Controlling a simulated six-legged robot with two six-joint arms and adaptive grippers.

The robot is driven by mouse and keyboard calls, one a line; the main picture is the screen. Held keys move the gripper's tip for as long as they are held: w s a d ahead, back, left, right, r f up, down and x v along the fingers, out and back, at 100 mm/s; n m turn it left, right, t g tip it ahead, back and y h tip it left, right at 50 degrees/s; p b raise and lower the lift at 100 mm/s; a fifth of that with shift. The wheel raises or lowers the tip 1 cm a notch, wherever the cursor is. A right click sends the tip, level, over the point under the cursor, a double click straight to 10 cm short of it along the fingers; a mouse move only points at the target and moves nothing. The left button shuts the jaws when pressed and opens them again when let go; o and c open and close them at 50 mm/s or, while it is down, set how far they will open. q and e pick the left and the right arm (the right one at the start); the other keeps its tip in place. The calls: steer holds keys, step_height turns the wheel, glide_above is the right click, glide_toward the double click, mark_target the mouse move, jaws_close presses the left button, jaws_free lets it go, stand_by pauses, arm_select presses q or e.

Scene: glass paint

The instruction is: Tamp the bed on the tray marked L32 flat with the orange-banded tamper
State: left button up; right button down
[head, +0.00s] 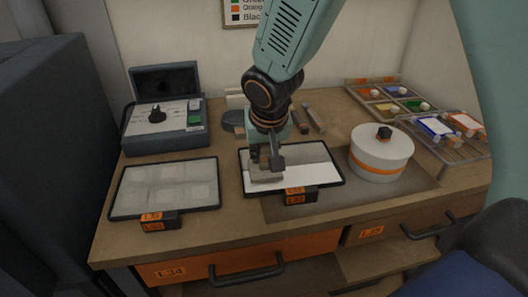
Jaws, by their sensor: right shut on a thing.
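My right gripper (267,157) comes down from the top over the middle tray (341,181). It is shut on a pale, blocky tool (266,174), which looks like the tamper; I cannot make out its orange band. The tool is low at the left part of the tray's bed (312,175); whether it touches is unclear. This bed is white in front and greyer behind. A second dark-rimmed tray (113,199) on the left holds a pale, patchy bed. Both trays carry small orange labels in front, too small to read surely. My left gripper is out of view.
A round white drum (380,157) with an orange band and dark knob stands right of the middle tray. A grey device (165,112) stands back left. Colour trays (392,98) and a wire rack (450,150) are at right. Small tools lie behind the gripper.

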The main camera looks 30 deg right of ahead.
steer(key=shift+w, duration=0.1)
steer(key=shift+w+d, duration=0.2)
steer(key=shift+w, duration=0.4)
steer(key=shift+w+d, duration=0.15)
steer(key=shift+w, duration=0.45)
steer(key=shift+w+d, duration=0.25)
steer(key=shift+w, duration=0.5)
steer(key=shift+w+d, duration=0.25)
steer(key=shift+w, duration=0.5)
steer(key=shift+s, duration=0.1)
steer(key=shift+f+b, duration=0.75)
steer(key=shift+f, duration=0.05)
steer(key=shift+f, duration=0.2)
steer(key=shift+s+f+b, duration=0.1)
steer(key=shift+f+b, duration=0.1)
steer(key=shift+b, duration=0.2)
steer(key=shift+r, duration=0.15)
